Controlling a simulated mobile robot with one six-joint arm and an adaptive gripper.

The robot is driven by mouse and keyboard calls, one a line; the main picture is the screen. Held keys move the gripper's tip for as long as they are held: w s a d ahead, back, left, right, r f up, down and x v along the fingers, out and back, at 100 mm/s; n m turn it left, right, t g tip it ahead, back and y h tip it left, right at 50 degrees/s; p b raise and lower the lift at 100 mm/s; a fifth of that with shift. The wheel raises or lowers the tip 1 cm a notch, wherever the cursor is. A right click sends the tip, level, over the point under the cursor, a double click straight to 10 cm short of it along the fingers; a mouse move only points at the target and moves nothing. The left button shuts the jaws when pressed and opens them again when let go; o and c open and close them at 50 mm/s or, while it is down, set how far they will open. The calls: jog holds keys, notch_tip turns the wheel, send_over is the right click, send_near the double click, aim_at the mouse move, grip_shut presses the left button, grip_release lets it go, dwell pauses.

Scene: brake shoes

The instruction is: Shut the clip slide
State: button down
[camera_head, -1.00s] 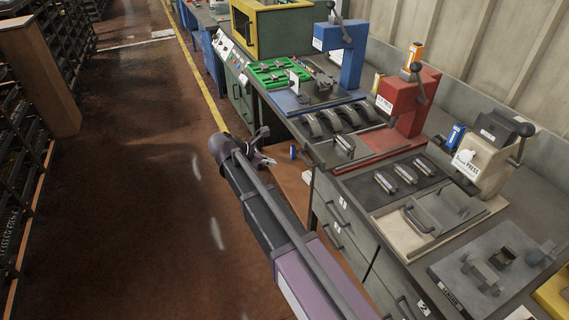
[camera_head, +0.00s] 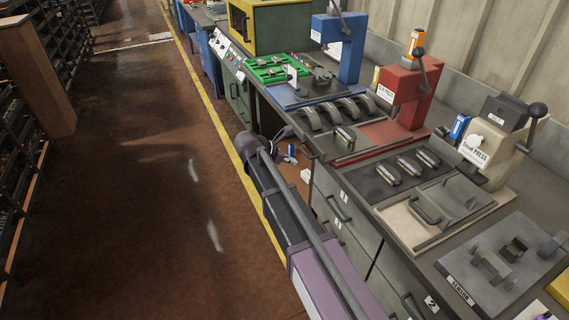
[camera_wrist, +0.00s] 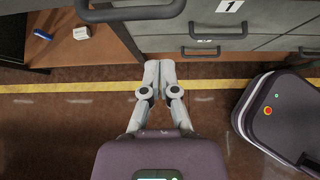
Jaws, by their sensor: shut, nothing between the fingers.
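A grey slide plate (camera_head: 347,146) with a dark front handle sticks out at the front of the red press (camera_head: 401,92), whose small label I read only doubtfully as clip press. A metal part (camera_head: 345,134) lies on this plate. My gripper (camera_head: 290,137) is just left of the bench front, apart from the slide. In the wrist view my gripper (camera_wrist: 160,64) is shut and empty above the floor, its tips toward the drawer fronts. A dark bar handle (camera_wrist: 130,14) shows near the top; I cannot tell whether it is the slide's.
The cream press (camera_head: 490,145) has its own handled plate (camera_head: 447,205). Brake shoes (camera_head: 330,112) lie behind the slide. Drawers (camera_head: 335,200) line the bench front. A blue item (camera_wrist: 43,34) and white box (camera_wrist: 81,32) lie on the low brown shelf (camera_wrist: 105,45). The aisle floor (camera_head: 130,220) is clear.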

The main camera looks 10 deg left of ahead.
jog(key=shift+w+d+r, duration=0.2)
jog(key=shift+w+d, duration=0.25)
jog(key=shift+d, duration=0.2)
jog(key=shift+w+d+r, duration=0.2)
jog(key=shift+w+d, duration=0.25)
jog(key=shift+d, duration=0.2)
send_near(346, 144)
jog(key=x, duration=0.8)
jog(key=shift+w+d+f, duration=0.1)
jog(key=shift+f, duration=0.05)
